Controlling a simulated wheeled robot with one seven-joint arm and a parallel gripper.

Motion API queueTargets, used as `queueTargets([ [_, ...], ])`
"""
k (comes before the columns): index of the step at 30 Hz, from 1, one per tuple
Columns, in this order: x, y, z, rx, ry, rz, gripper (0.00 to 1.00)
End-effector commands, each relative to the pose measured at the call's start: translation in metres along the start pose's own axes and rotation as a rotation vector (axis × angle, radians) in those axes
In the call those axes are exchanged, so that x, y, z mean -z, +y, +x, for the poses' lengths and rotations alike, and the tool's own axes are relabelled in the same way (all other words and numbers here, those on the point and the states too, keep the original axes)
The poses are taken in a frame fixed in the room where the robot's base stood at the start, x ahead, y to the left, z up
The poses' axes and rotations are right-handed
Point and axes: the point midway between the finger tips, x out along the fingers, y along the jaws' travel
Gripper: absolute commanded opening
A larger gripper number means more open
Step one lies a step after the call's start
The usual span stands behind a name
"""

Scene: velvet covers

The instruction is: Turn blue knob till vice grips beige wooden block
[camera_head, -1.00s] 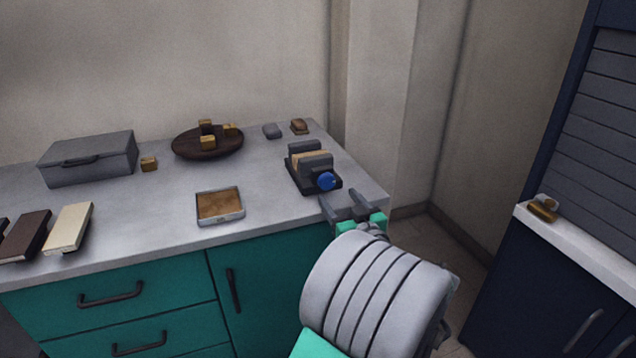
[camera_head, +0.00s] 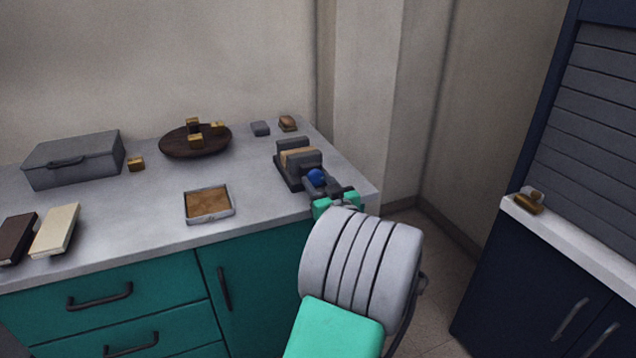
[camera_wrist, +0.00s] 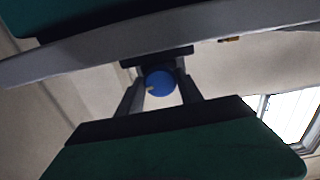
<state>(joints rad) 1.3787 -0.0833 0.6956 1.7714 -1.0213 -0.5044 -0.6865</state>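The grey vice (camera_head: 291,160) stands on the counter near its right corner. The beige wooden block (camera_head: 297,157) sits between its jaws; I cannot tell whether both jaws touch it. The blue knob (camera_head: 316,178) is on the vice's front end, facing my arm. My gripper (camera_head: 328,187) is at the knob. In the wrist view the knob (camera_wrist: 159,83) lies between the two fingertips of my gripper (camera_wrist: 160,88), which are spread to either side of it. A narrow gap seems to show beside the knob, so the fingers look open around it.
A shallow tray (camera_head: 232,217) with a brown inside lies left of the vice. A dark round dish (camera_head: 170,152) with small yellow blocks, a grey case (camera_head: 74,158) and books (camera_head: 55,230) stand farther left. A grey piece (camera_head: 260,128) and a brown piece (camera_head: 288,123) are behind the vice.

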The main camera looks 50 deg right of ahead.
Motion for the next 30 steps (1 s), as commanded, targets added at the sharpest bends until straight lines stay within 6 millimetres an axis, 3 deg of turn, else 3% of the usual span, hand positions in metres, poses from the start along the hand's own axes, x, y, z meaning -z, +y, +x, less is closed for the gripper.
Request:
queueTargets([
  [14, -0.0001, 0.0000, -0.0001, 0.000, 0.000, 0.000, 0.03],
  [23, -0.0001, 0.0000, -0.0002, 0.000, -0.001, 0.033, 0.03],
  [30, 0.0001, -0.0002, -0.0003, 0.000, -0.001, 0.154, 0.03],
])
